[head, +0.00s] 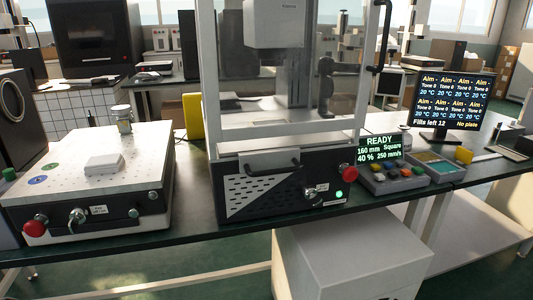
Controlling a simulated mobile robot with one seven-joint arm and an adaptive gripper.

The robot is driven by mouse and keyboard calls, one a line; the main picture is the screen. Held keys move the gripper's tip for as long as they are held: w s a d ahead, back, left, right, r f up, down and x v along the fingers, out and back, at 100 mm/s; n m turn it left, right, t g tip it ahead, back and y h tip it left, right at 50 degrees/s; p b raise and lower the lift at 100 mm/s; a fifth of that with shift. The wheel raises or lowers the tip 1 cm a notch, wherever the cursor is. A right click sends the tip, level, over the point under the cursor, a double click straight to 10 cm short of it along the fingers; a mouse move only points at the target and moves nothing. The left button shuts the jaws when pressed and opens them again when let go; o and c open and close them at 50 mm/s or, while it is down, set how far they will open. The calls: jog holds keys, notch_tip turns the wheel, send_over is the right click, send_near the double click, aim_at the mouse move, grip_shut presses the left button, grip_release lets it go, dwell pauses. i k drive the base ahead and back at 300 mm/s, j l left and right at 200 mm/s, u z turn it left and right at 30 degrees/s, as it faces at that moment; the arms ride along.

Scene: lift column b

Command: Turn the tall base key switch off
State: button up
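The tall machine (330,125) with a clear-fronted enclosure stands mid-bench on a black and silver base (262,190). A small metal key switch (310,192) sits on the right part of that base's front, beside a small white label. Its key position is too small to tell.
A low machine (85,185) at left has its own red button (34,228) and key switch (77,216). Right of the tall machine are a READY display (380,149), a button box (393,178) and a monitor (452,100). The bench front edge lies just before the base.

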aim_at(315, 199)
jog(key=k+l+z, duration=0.1)
jog(key=z, duration=0.3)
jog(key=l+z, duration=0.15)
jog(key=z, duration=0.2)
jog(key=l+z, duration=0.2)
jog(key=z, duration=0.2)
jog(key=k, duration=0.05)
